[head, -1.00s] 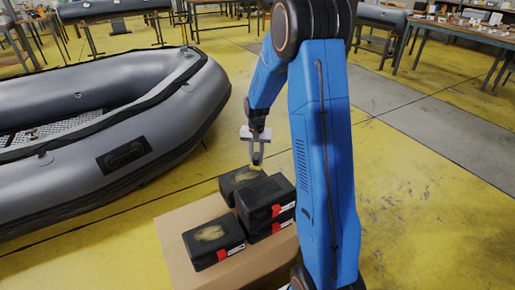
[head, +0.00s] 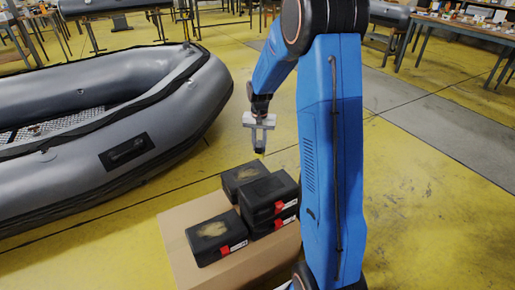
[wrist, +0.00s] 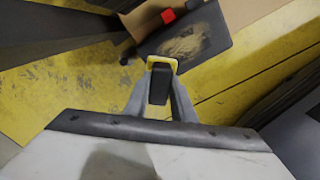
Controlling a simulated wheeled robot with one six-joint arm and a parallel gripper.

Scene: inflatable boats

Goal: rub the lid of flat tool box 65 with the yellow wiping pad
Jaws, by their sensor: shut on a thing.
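My gripper (head: 259,148) is shut on a dark-handled yellow pad, raised above and behind the boxes in the head view. In the wrist view a yellow rim (wrist: 162,61) shows around the dark handle between the fingers. In the head view several black flat tool boxes sit on a cardboard carton: a front-left box (head: 212,232) and a back box (head: 240,173), both with a tan smear on the lid, and two stacked at the right (head: 270,192). A smeared lid (wrist: 195,42) shows beyond the pad in the wrist view, apart from it. I cannot read the box numbers.
The cardboard carton (head: 180,222) stands on the yellow floor. A grey inflatable boat (head: 185,90) lies to the left, near the carton. Work tables (head: 460,30) stand at the back. Floor to the right is open.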

